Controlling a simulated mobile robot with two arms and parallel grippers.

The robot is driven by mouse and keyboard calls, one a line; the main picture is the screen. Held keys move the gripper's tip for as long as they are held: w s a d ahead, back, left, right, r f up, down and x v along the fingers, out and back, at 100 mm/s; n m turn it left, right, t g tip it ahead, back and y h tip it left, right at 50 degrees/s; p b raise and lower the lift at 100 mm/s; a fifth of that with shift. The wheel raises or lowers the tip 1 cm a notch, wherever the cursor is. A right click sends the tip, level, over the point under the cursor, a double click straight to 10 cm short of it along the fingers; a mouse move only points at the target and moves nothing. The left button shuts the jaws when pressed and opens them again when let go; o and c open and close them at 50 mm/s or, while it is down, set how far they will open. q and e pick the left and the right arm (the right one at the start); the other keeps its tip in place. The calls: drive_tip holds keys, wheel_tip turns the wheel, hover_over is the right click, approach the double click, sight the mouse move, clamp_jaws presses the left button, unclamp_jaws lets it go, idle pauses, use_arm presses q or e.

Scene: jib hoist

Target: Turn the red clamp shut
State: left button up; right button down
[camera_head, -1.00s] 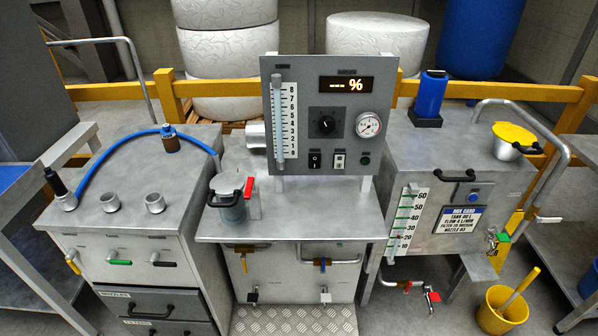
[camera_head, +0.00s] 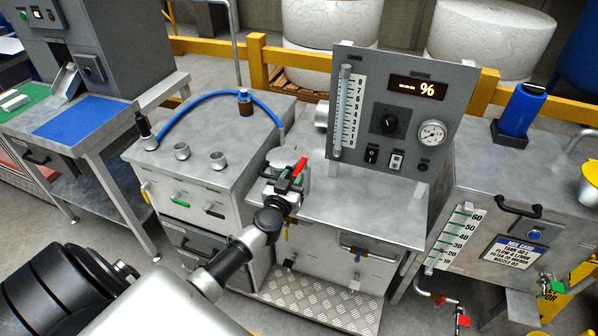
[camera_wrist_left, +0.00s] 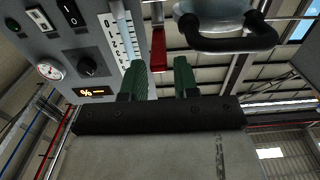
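The red clamp (camera_head: 299,168) is a small red lever beside a grey filter pot (camera_head: 273,166) on the middle metal bench. It also shows in the left wrist view as a red bar (camera_wrist_left: 158,50). My left gripper (camera_head: 288,183) is at the clamp in the head view and hides part of the pot. In the left wrist view the gripper's green fingers (camera_wrist_left: 160,78) stand apart, with the red bar just beyond their tips, in line with the gap. No contact is clear. The pot's black handle (camera_wrist_left: 228,42) is right of the red bar. My right gripper is not in view.
A grey panel (camera_head: 375,150) with a gauge and dial stands right of the clamp. A blue hose (camera_head: 200,100) arches over the left cabinet (camera_head: 150,170). A tank with a level scale (camera_head: 453,237) stands at the right. The bench top right of the clamp is clear.

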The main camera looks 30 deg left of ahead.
sight(300, 168)
use_arm(q)
drive_tip(key=shift+b+x, duration=0.35)
drive_tip(key=shift+x, duration=1.6)
drive_tip(key=shift+d, duration=0.1)
clamp_jaws()
